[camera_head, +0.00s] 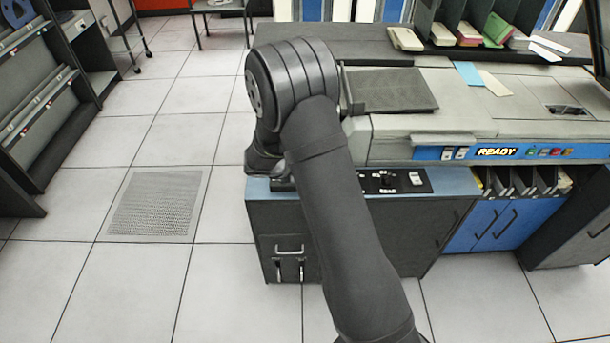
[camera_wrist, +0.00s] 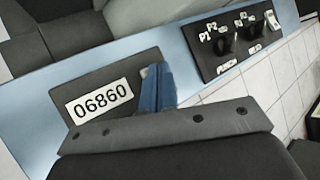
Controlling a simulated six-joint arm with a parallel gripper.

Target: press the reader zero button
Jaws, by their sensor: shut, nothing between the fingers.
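The reader's number display (camera_wrist: 99,101) reads 06860 on a dark plate (camera_wrist: 92,80) set in a light blue top, in the wrist view. My gripper (camera_wrist: 157,70) is shut and empty, its blue fingers over the right end of that plate. A small grey piece (camera_wrist: 145,72) shows just left of the fingertips; it may be the zero button, mostly hidden behind them. I cannot tell whether the fingers touch it. In the head view my arm hides the gripper and most of the plate.
A dark control panel (camera_head: 394,181) with knobs and a pale switch lies right of the plate; it also shows in the wrist view (camera_wrist: 238,38). The grey machine (camera_head: 470,125) with a lit READY sign rises behind. Open tiled floor (camera_head: 150,140) lies to the left.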

